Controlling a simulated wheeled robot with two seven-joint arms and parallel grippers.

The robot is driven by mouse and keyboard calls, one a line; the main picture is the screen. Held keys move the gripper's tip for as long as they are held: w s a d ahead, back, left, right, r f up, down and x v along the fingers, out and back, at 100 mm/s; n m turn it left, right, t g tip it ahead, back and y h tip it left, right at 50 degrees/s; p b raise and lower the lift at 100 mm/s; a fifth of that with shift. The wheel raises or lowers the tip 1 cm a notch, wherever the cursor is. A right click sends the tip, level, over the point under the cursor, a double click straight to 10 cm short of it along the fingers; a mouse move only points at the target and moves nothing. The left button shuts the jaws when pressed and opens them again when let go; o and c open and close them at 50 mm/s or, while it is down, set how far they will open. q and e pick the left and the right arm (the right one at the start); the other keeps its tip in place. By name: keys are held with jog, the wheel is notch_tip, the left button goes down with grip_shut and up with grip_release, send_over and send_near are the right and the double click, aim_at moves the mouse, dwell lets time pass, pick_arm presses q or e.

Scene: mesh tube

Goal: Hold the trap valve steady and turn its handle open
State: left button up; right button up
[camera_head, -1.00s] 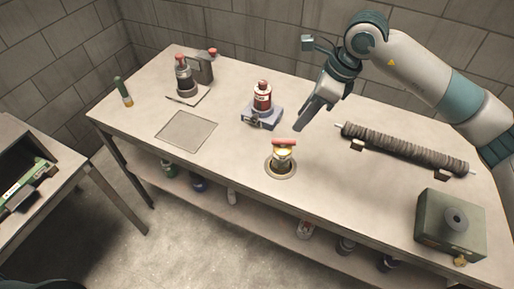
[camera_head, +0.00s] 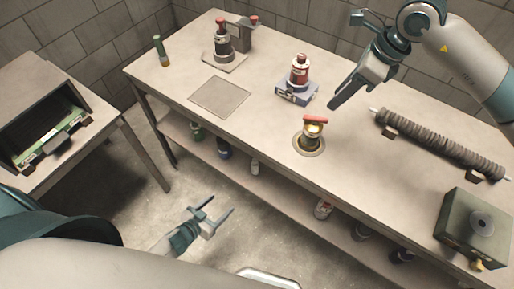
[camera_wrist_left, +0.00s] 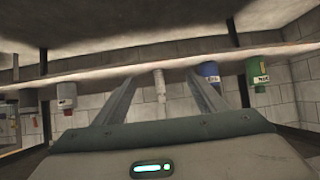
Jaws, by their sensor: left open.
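The trap valve (camera_head: 311,138) is a small brass-coloured body with a red handle (camera_head: 315,119) lying across its top. It stands upright in a round ring on the workbench. My left gripper (camera_head: 220,206) is open and empty, low in front of the bench and well apart from the valve. Its two spread fingers also show in the left wrist view (camera_wrist_left: 160,84), with nothing between them. My right gripper (camera_head: 334,104) is above the bench, behind and right of the valve, apart from it. Its fingers look close together, but their opening is unclear.
A ribbed mesh tube (camera_head: 440,143) and a green box (camera_head: 472,228) are on the right. The workbench (camera_head: 262,133) has a lower shelf holding several bottles. A side table is at left.

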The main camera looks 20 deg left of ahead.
aim_at(313, 131)
pick_arm(q)
jog(key=w+d+r+m+h, duration=0.2)
jog(key=d+r+h, duration=0.1)
jog(key=r, duration=0.8)
jog(key=w+d+r+m+h, duration=0.2)
jog(key=w+d+r+h, duration=0.1)
jog(key=r, duration=0.9)
jog(key=w+d+r+m+h, duration=0.2)
jog(key=d+r+h, duration=0.3)
jog(key=r, duration=0.6)
jog(key=shift+w+d+r+m, duration=0.15)
jog(key=shift+d+m, duration=0.15)
jog(key=shift+d, duration=0.25)
jog(key=shift+w+d+r+m, duration=0.15)
jog(key=shift+d+m, duration=0.15)
jog(key=shift+d, duration=0.2)
jog(key=x, duration=1.7)
jog(key=shift+w+d+f, duration=0.1)
jog(key=shift+d+f, duration=0.05)
jog(key=c, duration=1.3)
